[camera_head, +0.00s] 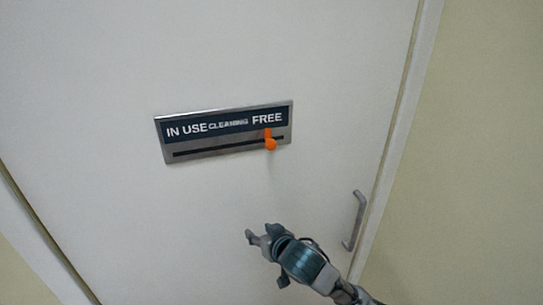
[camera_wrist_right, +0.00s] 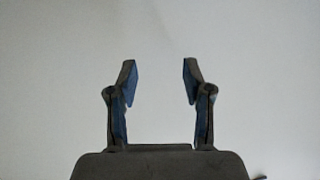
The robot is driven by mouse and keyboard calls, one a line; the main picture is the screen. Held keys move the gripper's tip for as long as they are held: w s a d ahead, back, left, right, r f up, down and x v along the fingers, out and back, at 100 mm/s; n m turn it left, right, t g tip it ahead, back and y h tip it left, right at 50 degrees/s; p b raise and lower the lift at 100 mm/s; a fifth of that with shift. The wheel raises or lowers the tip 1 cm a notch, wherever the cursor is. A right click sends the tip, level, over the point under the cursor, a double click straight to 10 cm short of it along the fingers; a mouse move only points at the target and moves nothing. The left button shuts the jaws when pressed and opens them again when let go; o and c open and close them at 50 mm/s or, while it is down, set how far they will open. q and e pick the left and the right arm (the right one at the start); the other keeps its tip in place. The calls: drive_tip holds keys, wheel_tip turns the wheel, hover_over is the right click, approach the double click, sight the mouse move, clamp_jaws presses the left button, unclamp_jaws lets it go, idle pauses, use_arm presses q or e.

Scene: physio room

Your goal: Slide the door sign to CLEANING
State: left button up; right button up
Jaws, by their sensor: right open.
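The door sign (camera_head: 165,153) is a metal plate on the white door, with a dark strip reading IN USE, CLEANING and FREE from left to right. Its orange slider (camera_head: 270,142) sits in the slot at the right, under FREE. My right gripper (camera_head: 256,237) is below the sign and apart from it, a little left of the slider. In the right wrist view its two fingers (camera_wrist_right: 158,80) are spread with nothing between them, facing plain white surface. The sign does not show in that view. My left gripper is in neither view.
The white door (camera_head: 90,75) fills most of the head view. A grey door handle (camera_head: 355,220) stands out at the lower right, near my right arm. A beige wall (camera_head: 480,150) lies beyond the door frame. The door surface around the sign is clear.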

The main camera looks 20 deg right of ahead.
drive_tip(key=s+d+r+t+h, duration=0.1)
drive_tip(key=s+d+r+t, duration=0.1)
drive_tip(key=s+r, duration=0.55)
drive_tip(key=s+d+r+m+t+h, duration=0.15)
drive_tip(key=s+r, duration=0.25)
drive_tip(key=r, duration=0.6)
drive_tip(key=s+d+r+t, duration=0.1)
drive_tip(key=s+r+t, duration=0.1)
drive_tip(key=s+r, duration=0.45)
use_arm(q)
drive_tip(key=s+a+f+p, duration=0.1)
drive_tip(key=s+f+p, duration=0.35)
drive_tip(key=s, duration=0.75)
use_arm(e)
drive_tip(key=p, duration=0.8)
approach(274, 146)
drive_tip(key=w, duration=0.5)
drive_tip(key=w+a, duration=0.1)
drive_tip(key=w, duration=0.2)
drive_tip(key=shift+w+p, duration=0.35)
drive_tip(key=shift+w+d+f, duration=0.1)
drive_tip(key=shift+w, duration=0.2)
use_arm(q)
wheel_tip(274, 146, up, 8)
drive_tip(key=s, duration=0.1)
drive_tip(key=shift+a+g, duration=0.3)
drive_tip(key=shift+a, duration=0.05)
use_arm(e)
drive_tip(key=shift+w+d, duration=0.1)
drive_tip(key=shift+d, duration=0.1)
